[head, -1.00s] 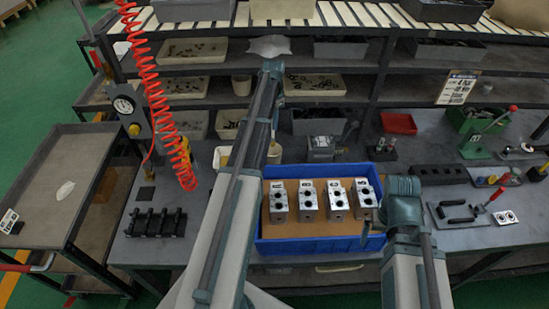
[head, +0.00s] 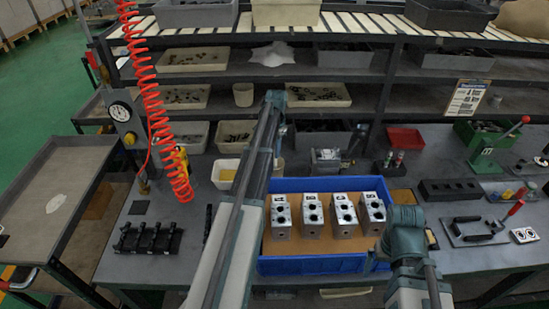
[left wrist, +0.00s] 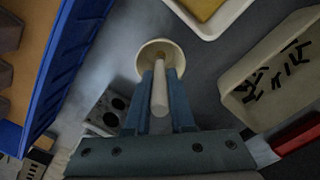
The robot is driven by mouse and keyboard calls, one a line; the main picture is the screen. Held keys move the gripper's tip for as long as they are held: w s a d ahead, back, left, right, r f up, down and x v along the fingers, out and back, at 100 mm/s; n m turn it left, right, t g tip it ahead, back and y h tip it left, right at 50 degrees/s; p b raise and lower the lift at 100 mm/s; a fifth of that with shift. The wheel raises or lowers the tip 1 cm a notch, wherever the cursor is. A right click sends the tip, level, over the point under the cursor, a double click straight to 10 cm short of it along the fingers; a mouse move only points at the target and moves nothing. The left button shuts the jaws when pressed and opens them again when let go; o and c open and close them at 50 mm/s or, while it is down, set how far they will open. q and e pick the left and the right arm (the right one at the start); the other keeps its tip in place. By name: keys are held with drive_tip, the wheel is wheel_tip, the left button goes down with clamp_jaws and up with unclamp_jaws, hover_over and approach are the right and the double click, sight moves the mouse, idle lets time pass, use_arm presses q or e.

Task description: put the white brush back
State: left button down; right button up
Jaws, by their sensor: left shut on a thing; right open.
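The white brush (left wrist: 159,92) shows in the left wrist view as a pale handle between the two fingers of my left gripper (left wrist: 160,98), which is shut on it. Its far end overlaps the mouth of a round cream cup (left wrist: 145,60); I cannot tell how deep it reaches. In the head view my left gripper (head: 280,130) points down behind the blue tray, and the cream cup (head: 279,168) is partly hidden below it. My right gripper (head: 375,259) is open at the tray's front right corner, its fingers mostly hidden by its own wrist.
The blue tray (head: 310,265) holds several metal valve blocks (head: 343,215) on the bench. A white dish with a yellow pad (head: 227,174) stands left of the cup. Shelves with bins rise behind. A red coiled hose (head: 158,110) hangs at left.

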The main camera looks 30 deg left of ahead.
use_arm(q)
drive_tip(key=shift+f, duration=0.7)
use_arm(e)
drive_tip(key=shift+f, duration=0.7)
use_arm(q)
drive_tip(key=shift+f+b, duration=0.25)
drive_tip(key=shift+b, duration=0.2)
drive_tip(key=c, duration=0.8)
unclamp_jaws()
drive_tip(key=shift+r, duration=0.1)
use_arm(e)
drive_tip(key=shift+f, duration=0.15)
use_arm(q)
drive_tip(key=shift+o, duration=0.2)
drive_tip(key=shift+r, duration=0.15)
drive_tip(key=r+p, duration=1.2)
drive_tip(key=shift+w+p, duration=0.2)
drive_tip(key=shift+p, duration=0.1)
use_arm(e)
wheel_tip(320, 180, up, 12)
drive_tip(key=shift+r, duration=0.2)
